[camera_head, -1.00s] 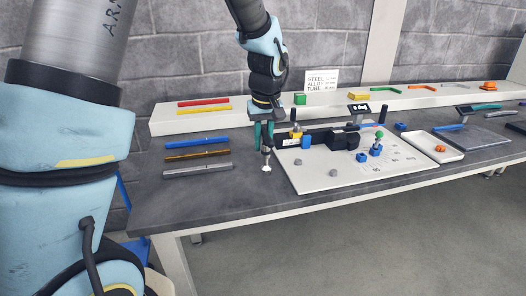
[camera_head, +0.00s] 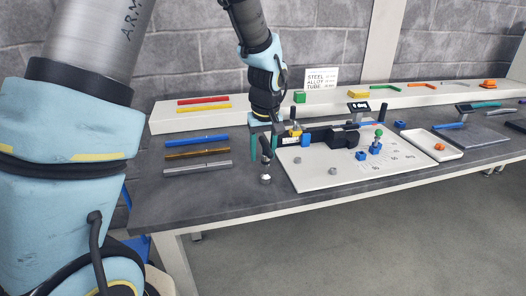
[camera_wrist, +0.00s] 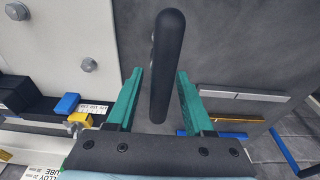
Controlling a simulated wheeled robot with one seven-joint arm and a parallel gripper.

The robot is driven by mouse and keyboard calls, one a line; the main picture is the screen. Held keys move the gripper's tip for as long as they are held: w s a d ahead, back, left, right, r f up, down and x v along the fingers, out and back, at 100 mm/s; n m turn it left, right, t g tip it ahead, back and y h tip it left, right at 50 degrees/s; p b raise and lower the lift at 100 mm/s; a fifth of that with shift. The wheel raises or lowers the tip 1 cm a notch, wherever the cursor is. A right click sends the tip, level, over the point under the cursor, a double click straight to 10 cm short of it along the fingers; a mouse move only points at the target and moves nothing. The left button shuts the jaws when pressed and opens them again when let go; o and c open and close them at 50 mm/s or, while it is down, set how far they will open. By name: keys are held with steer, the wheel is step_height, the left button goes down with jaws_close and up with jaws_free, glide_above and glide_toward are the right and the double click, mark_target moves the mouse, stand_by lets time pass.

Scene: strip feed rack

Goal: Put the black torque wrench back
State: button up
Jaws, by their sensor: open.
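The black torque wrench (camera_head: 267,148) is at the left of the white board, over the dark bench top, its silver head (camera_head: 265,179) low and toward the front edge. I cannot tell whether it rests on the bench or leans. My gripper (camera_head: 264,146) points down around the wrench's handle, its teal fingers apart. In the wrist view the rounded black handle (camera_wrist: 168,65) runs between and beyond the open fingertips (camera_wrist: 160,78), with a gap on both sides. The lower end of the wrench is hidden there.
Blue (camera_head: 197,140), orange-brown and grey (camera_head: 198,167) bars lie to the left. The white board (camera_head: 320,180) on the right carries a black fixture (camera_head: 342,137), blue parts and grey knobs. A white tray (camera_head: 434,146) stands farther right. The bench front left is clear.

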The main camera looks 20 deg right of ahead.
steer(key=r, duration=0.4)
steer(key=s+r+b, duration=0.1)
steer(key=r, duration=0.3)
steer(key=s+r, duration=0.1)
steer(key=r, duration=0.3)
steer(key=shift+a+b, duration=0.15)
steer(key=shift+b, duration=0.15)
steer(key=s+a+f, duration=0.1)
steer(key=a+f, duration=0.2)
steer(key=a, duration=0.7)
steer(key=s+a+f, duration=0.2)
steer(key=a+f, duration=0.1)
steer(key=a, duration=0.7)
steer(key=s+a+f, duration=0.2)
steer(key=a+f, duration=0.1)
steer(key=a, duration=0.7)
steer(key=shift+a+f, duration=0.15)
